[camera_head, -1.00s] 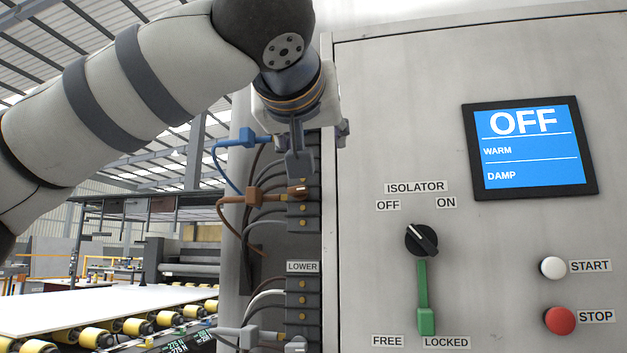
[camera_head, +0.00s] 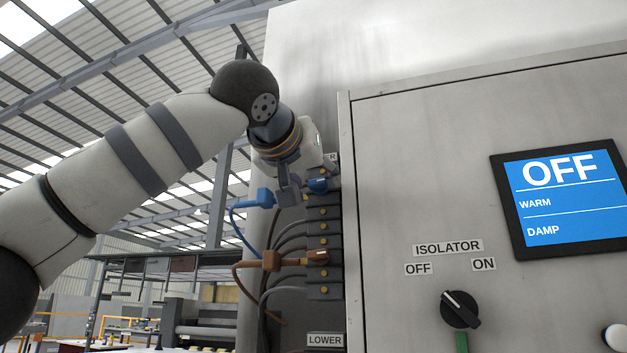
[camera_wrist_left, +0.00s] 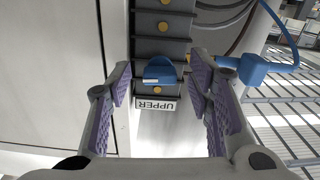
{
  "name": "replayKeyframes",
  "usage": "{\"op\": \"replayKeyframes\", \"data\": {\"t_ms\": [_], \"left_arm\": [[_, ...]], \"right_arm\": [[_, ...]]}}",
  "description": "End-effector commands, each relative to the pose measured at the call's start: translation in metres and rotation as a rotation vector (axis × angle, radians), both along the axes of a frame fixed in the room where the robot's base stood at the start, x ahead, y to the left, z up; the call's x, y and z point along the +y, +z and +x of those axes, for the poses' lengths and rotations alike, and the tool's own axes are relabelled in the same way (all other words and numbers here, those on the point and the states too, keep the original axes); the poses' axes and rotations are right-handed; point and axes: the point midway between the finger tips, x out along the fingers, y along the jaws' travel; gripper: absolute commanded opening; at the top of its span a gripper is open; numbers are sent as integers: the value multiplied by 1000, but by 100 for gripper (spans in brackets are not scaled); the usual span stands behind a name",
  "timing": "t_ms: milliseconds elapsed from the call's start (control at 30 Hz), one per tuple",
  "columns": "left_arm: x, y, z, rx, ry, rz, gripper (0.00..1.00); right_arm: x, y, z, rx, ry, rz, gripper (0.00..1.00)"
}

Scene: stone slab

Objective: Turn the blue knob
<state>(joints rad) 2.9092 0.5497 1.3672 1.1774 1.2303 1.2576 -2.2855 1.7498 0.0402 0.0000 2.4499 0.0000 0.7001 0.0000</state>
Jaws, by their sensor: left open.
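The blue knob (camera_head: 317,186) sits near the top of a dark terminal strip at the left side of the cabinet. In the left wrist view the blue knob (camera_wrist_left: 159,71) has a white mark and lies between and beyond my fingertips, just by the UPPER label (camera_wrist_left: 156,104). My left gripper (camera_head: 299,191) is open at the knob, and one finger shows just left of it in the head view. In the left wrist view the purple-padded fingers of my left gripper (camera_wrist_left: 158,82) are spread wide, with nothing held. I cannot tell whether they touch the knob. My right gripper is not in view.
A blue plug (camera_head: 258,198) with a cable hangs just left of the strip. A brown plug and knob (camera_head: 272,261) are lower down. The cabinet door (camera_head: 410,180) carries an OFF screen (camera_head: 560,199) and a black isolator switch (camera_head: 460,308).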

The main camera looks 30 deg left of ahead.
Motion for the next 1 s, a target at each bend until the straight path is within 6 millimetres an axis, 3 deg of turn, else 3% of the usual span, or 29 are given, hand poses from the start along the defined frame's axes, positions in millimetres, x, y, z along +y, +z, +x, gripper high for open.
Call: {"op": "replayKeyframes", "data": {"t_ms": [100,300,667,1000], "left_arm": [[0,0,-1,0,0,0,47],[0,0,-1,0,0,0,2],[-1,0,0,-9,0,-37,0],[-1,0,0,-64,1,-268,0]], "right_arm": [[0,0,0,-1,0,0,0],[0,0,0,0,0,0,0],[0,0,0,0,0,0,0],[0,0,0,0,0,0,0]]}}
